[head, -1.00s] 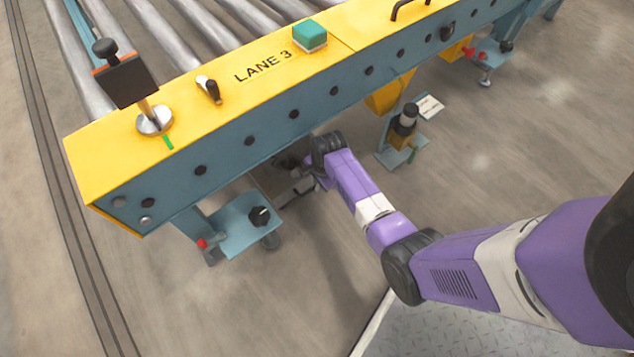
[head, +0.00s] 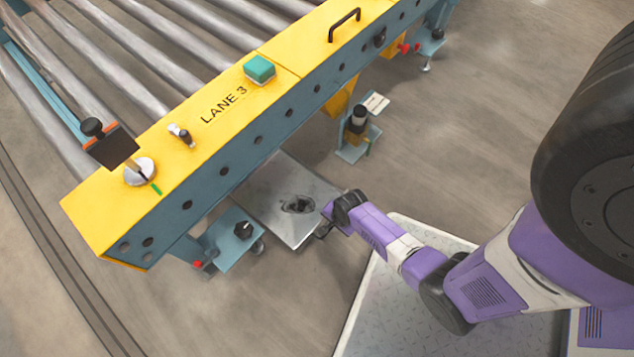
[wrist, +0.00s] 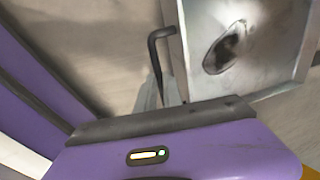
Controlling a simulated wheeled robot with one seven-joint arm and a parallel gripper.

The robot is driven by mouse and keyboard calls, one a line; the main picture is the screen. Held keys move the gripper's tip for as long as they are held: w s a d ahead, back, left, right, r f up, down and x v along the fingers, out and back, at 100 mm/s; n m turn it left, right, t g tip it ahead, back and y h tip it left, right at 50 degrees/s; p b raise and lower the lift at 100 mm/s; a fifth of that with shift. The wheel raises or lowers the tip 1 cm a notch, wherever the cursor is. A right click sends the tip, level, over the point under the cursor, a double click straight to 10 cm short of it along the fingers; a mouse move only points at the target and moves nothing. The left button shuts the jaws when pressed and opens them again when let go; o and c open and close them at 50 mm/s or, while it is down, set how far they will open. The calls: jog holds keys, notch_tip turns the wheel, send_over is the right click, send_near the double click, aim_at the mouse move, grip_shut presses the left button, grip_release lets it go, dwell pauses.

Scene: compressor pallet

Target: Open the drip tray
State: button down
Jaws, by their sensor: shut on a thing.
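The drip tray (head: 293,185) is a flat grey metal tray low at the floor. It sticks out from under the conveyor's near side, with a dark oily stain (head: 298,204) on its surface. My gripper (head: 324,230) is at the tray's outer edge, shut on the dark tray handle. In the wrist view the bent black handle (wrist: 157,62) runs from the tray's edge (wrist: 184,55) down behind the dark edge of my gripper. The tray's far end is under the conveyor frame.
The yellow and blue conveyor (head: 215,125) marked LANE 3 overhangs the tray. A blue foot with a black knob (head: 243,229) stands left of the tray, and another support (head: 357,135) stands to its right.

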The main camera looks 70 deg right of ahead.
jog(key=shift+s+a+p, duration=0.2)
jog(key=shift+s, duration=0.5)
jog(key=shift+s+a+p, duration=0.2)
jog(key=shift+s+a, duration=0.05)
jog(key=shift+s, duration=0.5)
jog(key=shift+s+a+p, duration=0.2)
jog(key=shift+s, duration=0.5)
jog(key=c, duration=1.5)
grip_release()
jog(key=shift+s+a+r+p, duration=0.1)
jog(key=shift+s+r+p, duration=0.1)
jog(key=shift+r+p, duration=0.8)
jog(key=shift+s+r+p, duration=0.25)
jog(key=shift+r+p, duration=0.2)
jog(key=shift+r, duration=1.1)
jog(key=shift+s+a+r+p, duration=0.1)
jog(key=shift+s+r+p, duration=0.1)
jog(key=shift+r+p, duration=0.8)
jog(key=shift+r, duration=0.25)
